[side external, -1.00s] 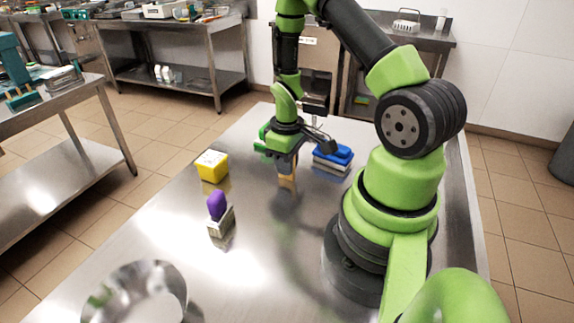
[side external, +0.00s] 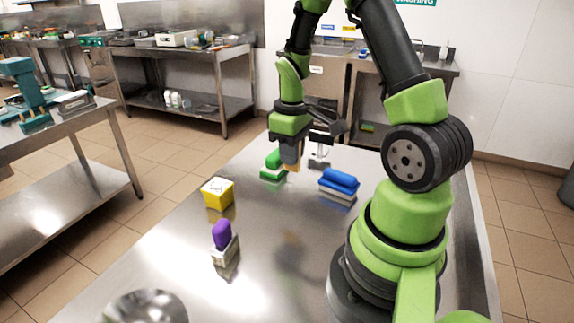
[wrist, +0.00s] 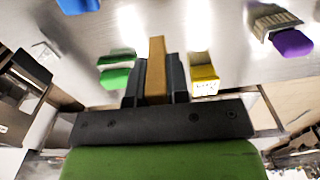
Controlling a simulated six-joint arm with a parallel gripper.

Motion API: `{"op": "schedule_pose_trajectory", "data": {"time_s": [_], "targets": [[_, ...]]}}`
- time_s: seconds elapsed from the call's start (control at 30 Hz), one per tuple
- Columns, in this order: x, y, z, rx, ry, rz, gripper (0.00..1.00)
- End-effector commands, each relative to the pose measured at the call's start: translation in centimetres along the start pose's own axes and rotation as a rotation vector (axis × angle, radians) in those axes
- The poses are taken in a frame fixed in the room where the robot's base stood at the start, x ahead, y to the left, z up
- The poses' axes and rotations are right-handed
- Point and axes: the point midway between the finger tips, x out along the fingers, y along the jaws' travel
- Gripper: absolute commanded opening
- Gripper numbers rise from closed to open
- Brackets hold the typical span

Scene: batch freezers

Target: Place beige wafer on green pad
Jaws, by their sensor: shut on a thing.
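My gripper (side external: 289,158) is shut on the beige wafer (wrist: 156,70), an upright tan slab whose end sticks out between the fingertips in the wrist view. In the side view the wafer (side external: 291,166) is mostly hidden by the fingers and hangs above the steel table. The green shapes also show left of the fingers in the wrist view (wrist: 114,79). The wafer looks apart from the pad.
A yellow block (side external: 217,193) stands left of the gripper. A purple piece on a grey-white block (side external: 224,249) is nearer the camera. A blue piece on a light block (side external: 338,186) lies to the right. A shiny metal bowl (side external: 145,306) is at the front. The table centre is clear.

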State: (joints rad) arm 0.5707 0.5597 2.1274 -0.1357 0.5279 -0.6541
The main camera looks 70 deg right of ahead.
Motion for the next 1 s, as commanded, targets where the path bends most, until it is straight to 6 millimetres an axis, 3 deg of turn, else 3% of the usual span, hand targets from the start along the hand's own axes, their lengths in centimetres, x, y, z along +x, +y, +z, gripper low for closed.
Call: {"op": "schedule_pose_trajectory", "data": {"time_s": [0.5, 0.8, 0.87, 1.0], "targets": [[-3.7, 8.5, -8.2, -0.05, -0.006, 0.006, 0.0], [-5.5, 10.8, -9.9, -0.051, 0.001, 0.001, 0.0], [-5.3, 11.0, -10.0, -0.051, 0.0, -0.001, 0.0], [-3.0, 11.0, -9.9, -0.051, -0.003, -0.003, 0.0]]}}
